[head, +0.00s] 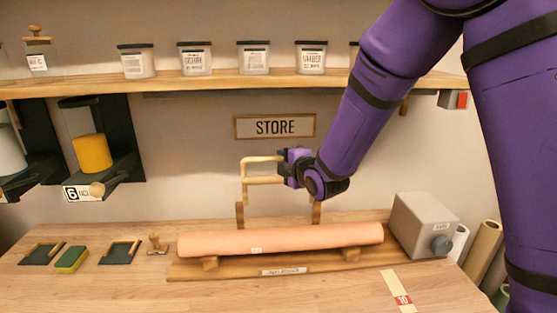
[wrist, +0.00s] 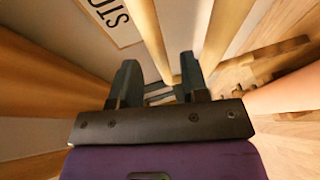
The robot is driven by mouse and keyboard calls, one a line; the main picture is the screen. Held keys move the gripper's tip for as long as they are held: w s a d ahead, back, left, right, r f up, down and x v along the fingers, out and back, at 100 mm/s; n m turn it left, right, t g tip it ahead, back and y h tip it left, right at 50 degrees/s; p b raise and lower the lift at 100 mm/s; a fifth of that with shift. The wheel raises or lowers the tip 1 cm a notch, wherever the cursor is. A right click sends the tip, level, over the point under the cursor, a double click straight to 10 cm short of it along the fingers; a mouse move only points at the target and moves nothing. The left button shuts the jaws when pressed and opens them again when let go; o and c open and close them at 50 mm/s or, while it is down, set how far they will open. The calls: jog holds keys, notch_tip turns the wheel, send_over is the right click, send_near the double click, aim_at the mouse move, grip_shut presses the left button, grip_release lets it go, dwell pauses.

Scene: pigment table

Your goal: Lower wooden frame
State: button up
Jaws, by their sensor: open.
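The light wooden frame (head: 262,181) stands raised above the back of the bench, with two darker wooden posts (head: 240,214) below it. My purple gripper (head: 284,166) is at the frame's right side, level with its upper part. In the wrist view, my gripper (wrist: 160,84) has its two dark fingers apart. One bar of the frame (wrist: 148,35) runs down between the fingers in the picture, and a second pale bar (wrist: 226,30) passes by the right finger. I cannot tell whether either finger touches wood. My gripper hides part of the frame's right side.
A long peach roll (head: 285,238) lies on a wooden base (head: 380,258) in front of the posts. A grey box with a knob (head: 424,225) stands at right. Dark trays, a green-yellow sponge (head: 72,260) and a stamp (head: 157,243) lie at left. A jar shelf (head: 215,82) runs above.

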aim_at(280, 160)
jog(key=shift+x, duration=1.75)
grip_shut()
